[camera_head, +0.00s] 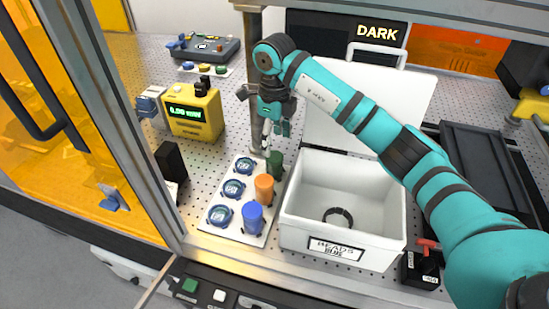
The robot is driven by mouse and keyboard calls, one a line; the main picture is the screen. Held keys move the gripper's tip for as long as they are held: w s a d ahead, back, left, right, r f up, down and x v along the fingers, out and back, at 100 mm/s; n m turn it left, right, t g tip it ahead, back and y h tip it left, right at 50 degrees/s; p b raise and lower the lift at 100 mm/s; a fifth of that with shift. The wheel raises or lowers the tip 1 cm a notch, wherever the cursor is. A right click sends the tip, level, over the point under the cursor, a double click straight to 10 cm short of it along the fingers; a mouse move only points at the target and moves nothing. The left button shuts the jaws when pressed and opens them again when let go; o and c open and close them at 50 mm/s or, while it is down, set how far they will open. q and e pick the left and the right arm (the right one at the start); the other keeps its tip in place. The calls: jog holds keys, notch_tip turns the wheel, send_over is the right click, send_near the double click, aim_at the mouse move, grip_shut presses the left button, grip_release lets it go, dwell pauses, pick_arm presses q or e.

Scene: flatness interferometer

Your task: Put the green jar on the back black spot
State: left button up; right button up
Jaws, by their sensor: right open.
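The green jar (275,164) stands at the back right of a white board (247,236), behind an orange jar (264,187) and a blue jar (252,217). My right gripper (274,132) points down above the green jar, open and empty, apart from it as far as I can tell. Three blue-rimmed round pieces lie along the board's left side: back (244,165), middle (233,188) and front (220,215). I cannot make out clearly which mark is the back black spot. My left gripper is out of view.
A white open box (300,235) with a black ring (338,217) inside stands right of the board, its lid raised. A yellow meter (196,115) and a black block (171,161) stand left. A metal post (254,70) rises behind the gripper.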

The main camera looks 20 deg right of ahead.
aim_at(275, 156)
jog(key=shift+r+b, duration=0.35)
jog(key=shift+r, duration=1.5)
